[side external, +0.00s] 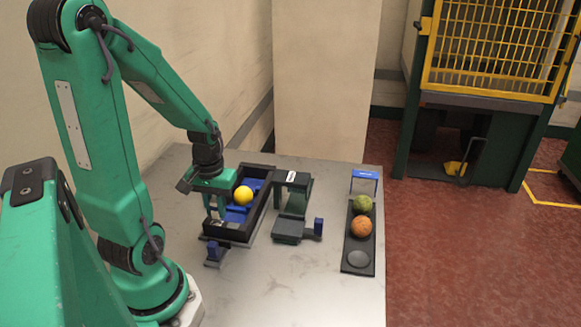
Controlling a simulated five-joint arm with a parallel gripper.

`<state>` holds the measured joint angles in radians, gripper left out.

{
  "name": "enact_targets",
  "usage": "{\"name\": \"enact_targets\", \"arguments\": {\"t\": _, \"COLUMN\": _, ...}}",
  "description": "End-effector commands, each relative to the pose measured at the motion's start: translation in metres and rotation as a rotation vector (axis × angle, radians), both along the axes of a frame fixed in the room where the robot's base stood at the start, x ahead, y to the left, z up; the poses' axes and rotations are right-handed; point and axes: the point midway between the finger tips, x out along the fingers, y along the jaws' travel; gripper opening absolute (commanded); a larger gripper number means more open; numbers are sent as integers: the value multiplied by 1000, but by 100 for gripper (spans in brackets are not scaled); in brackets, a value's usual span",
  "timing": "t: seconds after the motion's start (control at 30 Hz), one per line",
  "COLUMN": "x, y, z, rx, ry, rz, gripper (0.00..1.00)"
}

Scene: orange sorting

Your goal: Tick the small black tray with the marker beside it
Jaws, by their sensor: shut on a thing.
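My gripper (214,212) points down at the left end of a black-walled box (232,238) with a blue floor. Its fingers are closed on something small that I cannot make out. A yellow ball (243,195) lies in the box, to the right of the fingers and apart from them. A long narrow black tray (358,270) lies at the right of the table. It holds a green fruit (362,204) and an orange fruit (361,227), with a bare round grey spot (358,259) at its near end. No marker or tick mark can be made out.
The table's front is clear.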

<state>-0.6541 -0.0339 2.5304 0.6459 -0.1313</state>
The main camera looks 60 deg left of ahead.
Motion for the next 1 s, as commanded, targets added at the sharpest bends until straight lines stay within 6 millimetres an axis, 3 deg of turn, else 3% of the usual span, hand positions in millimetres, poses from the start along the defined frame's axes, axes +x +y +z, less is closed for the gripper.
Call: {"name": "enact_targets", "arguments": {"t": 1.0, "x": 1, "y": 0, "z": 58, "rx": 2, "ry": -2, "rz": 0, "gripper": 0}}
